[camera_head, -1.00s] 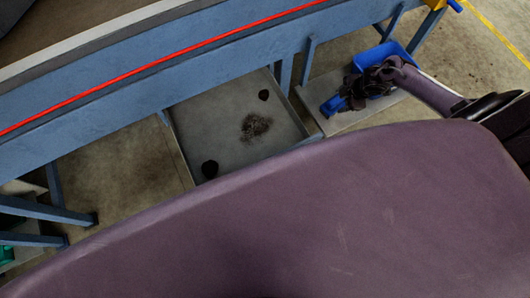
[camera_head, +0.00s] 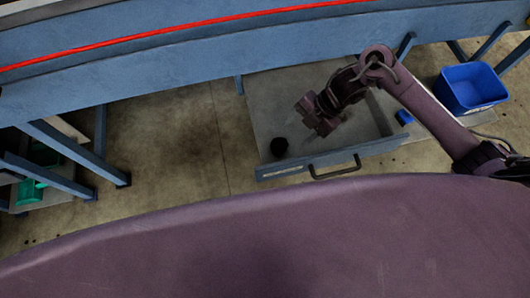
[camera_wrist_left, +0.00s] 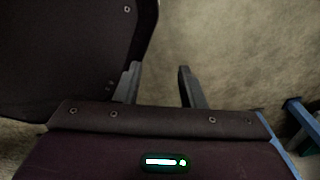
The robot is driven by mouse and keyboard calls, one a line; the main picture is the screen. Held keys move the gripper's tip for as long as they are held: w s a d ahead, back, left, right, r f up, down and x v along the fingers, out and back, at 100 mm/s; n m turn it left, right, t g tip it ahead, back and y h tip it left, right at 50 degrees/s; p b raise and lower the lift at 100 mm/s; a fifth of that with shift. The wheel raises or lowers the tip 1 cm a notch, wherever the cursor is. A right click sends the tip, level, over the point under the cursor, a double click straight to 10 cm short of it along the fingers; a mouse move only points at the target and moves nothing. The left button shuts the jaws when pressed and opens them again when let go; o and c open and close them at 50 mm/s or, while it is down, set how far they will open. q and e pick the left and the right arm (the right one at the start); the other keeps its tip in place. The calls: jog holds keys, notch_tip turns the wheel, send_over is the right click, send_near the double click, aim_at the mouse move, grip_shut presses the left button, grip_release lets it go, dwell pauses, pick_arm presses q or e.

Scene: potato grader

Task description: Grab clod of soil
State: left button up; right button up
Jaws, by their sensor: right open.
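A dark clod of soil (camera_head: 279,147) lies in the near left part of a grey metal tray (camera_head: 262,95) under the blue frame. My right gripper (camera_head: 311,137) is over the tray, just right of the clod and apart from it, pointing down. Its fingers are faint in the head view, and I see nothing held in it. The gripper and wrist hide the middle of the tray. My left gripper (camera_wrist_left: 158,78) shows only in the left wrist view, with its two fingers apart and nothing between them, above bare floor.
The tray has a blue front with a dark handle (camera_head: 335,170). A blue bin (camera_head: 470,88) stands to its right, and a small blue item (camera_head: 403,117) sits by the tray's right side. The blue frame (camera_head: 180,70) runs above.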

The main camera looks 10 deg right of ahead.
aim_at(282, 144)
jog(key=x, duration=0.3)
jog(key=shift+a+f, duration=0.2)
jog(key=shift+f, duration=0.05)
jog(key=x, duration=0.3)
jog(key=shift+a+f, duration=0.35)
jog(key=shift+f, duration=0.15)
pick_arm(q)
jog(key=shift+w+d+r, duration=0.1)
jog(key=shift+d, duration=0.75)
pick_arm(e)
jog(key=c, duration=0.8)
